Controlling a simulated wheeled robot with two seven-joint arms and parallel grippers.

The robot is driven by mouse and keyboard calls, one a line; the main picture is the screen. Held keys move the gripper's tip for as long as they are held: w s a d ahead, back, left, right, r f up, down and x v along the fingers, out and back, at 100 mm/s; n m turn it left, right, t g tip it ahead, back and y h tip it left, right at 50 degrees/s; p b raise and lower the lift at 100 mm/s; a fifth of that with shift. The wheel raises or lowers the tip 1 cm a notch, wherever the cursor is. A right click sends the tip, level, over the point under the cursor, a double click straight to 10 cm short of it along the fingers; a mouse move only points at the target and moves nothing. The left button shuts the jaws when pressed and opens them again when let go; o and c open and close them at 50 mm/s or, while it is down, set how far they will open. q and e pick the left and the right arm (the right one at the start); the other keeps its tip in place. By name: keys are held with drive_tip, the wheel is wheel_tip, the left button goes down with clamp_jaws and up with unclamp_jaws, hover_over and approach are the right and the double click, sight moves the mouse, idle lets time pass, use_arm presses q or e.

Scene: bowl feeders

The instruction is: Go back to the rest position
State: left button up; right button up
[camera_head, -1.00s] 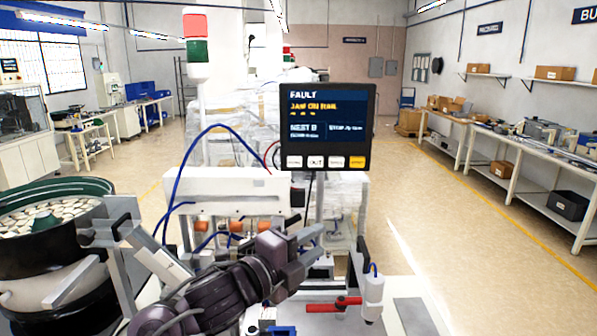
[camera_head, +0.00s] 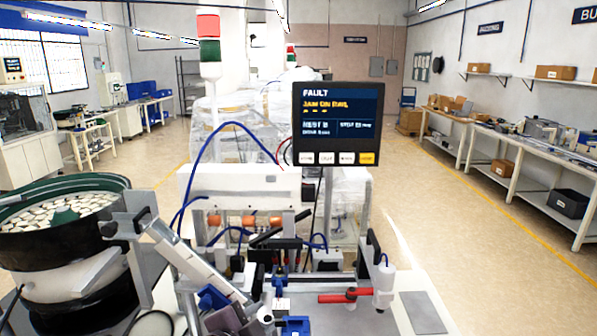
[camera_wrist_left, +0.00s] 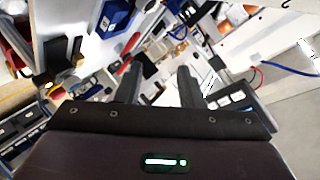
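My left gripper (camera_wrist_left: 158,78) shows in the left wrist view, its two dark fingers apart with nothing held between them. Beyond the fingers are machine parts, blurred and tilted, and I cannot tell that they touch anything. In the head view I cannot make out the left gripper clearly among the parts at the bottom edge. My right gripper is not in view.
A bowl feeder (camera_head: 50,255) with pale parts stands at left, with a sloping chute (camera_head: 190,262) beside it. A fault screen (camera_head: 337,122) stands above the machine. A red handle (camera_head: 345,297) is at front right. Open floor (camera_head: 425,220) lies to the right.

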use_arm(q)
drive_tip(key=s+a+f+n+g+y, duration=0.2)
drive_tip(key=s+a+f+n+g, duration=0.35)
drive_tip(key=s+f, duration=0.4)
drive_tip(key=s+a+f+n+g+y, duration=0.35)
drive_tip(key=s+a+f+n, duration=0.3)
drive_tip(key=s, duration=0.55)
wheel_tip(320, 180, down, 36)
drive_tip(key=s+g+b, duration=0.1)
drive_tip(key=s+b, duration=0.1)
drive_tip(key=b, duration=0.4)
drive_tip(key=s+a+f+b, duration=0.1)
drive_tip(key=s+f+b, duration=0.1)
drive_tip(key=s+f, duration=0.7)
drive_tip(key=s+a+f+g+b, duration=0.1)
drive_tip(key=s+a+f+b, duration=0.1)
drive_tip(key=s+f, duration=0.8)
wheel_tip(320, 180, down, 3)
drive_tip(key=shift+a+f, duration=0.1)
drive_tip(key=shift+a, duration=0.2)
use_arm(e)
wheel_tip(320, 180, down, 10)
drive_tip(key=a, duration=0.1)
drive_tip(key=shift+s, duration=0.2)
use_arm(q)
drive_tip(key=shift+h, duration=0.25)
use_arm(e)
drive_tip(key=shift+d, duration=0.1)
